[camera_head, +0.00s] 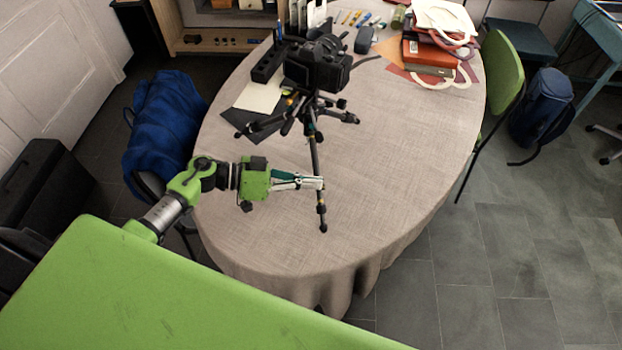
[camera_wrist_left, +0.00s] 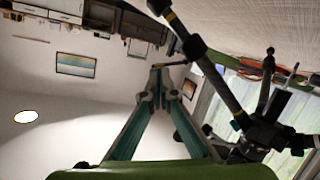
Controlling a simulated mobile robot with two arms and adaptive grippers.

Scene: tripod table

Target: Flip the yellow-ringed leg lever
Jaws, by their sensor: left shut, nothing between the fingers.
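A black tripod (camera_head: 317,160) with a camera (camera_head: 318,68) on top stands on the table. Its front leg reaches toward me. In the left wrist view this leg (camera_wrist_left: 217,82) crosses above the fingers, with a yellowish ring (camera_wrist_left: 171,17) near its upper end. A dark clamp (camera_wrist_left: 194,46) sits on the leg, and a thin lever-like part (camera_wrist_left: 176,63) sticks out from it toward the fingertips. My left gripper (camera_head: 320,184) is shut and empty beside the front leg; its tips (camera_wrist_left: 172,76) are close to the lever, contact unclear. My right gripper is not in view.
The oval table's cloth (camera_head: 400,165) is clear right of the tripod. A black organizer (camera_head: 268,66) and papers (camera_head: 260,96) lie behind left. An orange-red box (camera_head: 428,58) stands at the back right. A blue garment (camera_head: 165,120) hangs on a chair at left.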

